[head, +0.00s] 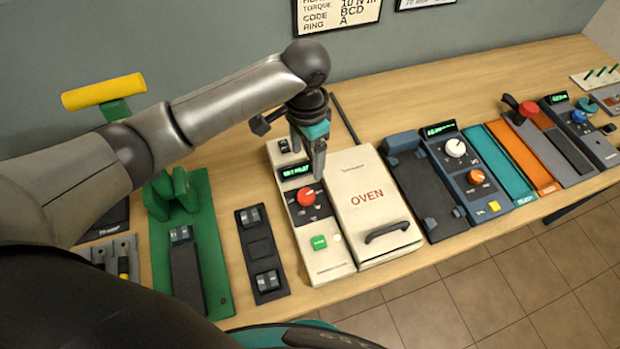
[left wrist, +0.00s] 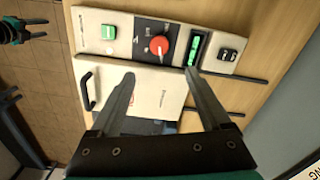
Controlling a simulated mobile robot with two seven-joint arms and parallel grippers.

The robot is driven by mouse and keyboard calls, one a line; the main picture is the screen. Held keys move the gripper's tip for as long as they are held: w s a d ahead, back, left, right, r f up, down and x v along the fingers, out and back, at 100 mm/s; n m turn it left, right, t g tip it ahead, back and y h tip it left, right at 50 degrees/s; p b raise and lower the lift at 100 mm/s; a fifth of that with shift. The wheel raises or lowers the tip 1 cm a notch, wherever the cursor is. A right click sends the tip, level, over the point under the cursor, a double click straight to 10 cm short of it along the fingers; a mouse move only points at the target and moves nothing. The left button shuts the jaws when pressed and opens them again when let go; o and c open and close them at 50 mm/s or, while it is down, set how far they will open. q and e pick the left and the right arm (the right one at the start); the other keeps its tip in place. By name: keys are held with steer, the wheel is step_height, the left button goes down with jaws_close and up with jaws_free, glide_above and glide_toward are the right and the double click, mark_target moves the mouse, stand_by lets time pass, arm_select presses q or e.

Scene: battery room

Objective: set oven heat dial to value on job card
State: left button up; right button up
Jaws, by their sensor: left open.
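The white oven (head: 370,198) stands on the bench with its control panel on the left. The panel's red heat dial (head: 306,196) has a white pointer mark; it also shows in the left wrist view (left wrist: 159,46). A green lit display (head: 296,172) sits behind the dial, its digits too small to read. My left gripper (head: 318,172) points down above the dial, open and empty. In the left wrist view its fingers (left wrist: 161,73) are apart, with the dial beyond them. A wall card (head: 336,14) is cut off; it shows torque, code and ring lines, no visible heat value.
A green button (head: 318,242) is on the panel's front part. A black fixture (head: 262,253) lies left of the oven and a dark blue unit with dials (head: 463,172) right of it. A dark gripper-like part (left wrist: 14,30) shows at the wrist view's left edge.

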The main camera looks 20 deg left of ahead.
mark_target(308, 194)
arm_select(q)
step_height(308, 194, down, 14)
steer(key=shift+s+f+b, duration=0.1)
steer(key=shift+b, duration=0.65)
arm_select(e)
steer(key=shift+s+f, duration=0.2)
steer(key=shift+f, duration=0.65)
arm_select(q)
steer(key=shift+c, duration=0.3)
jaws_close()
arm_select(e)
steer(key=shift+s, duration=0.15)
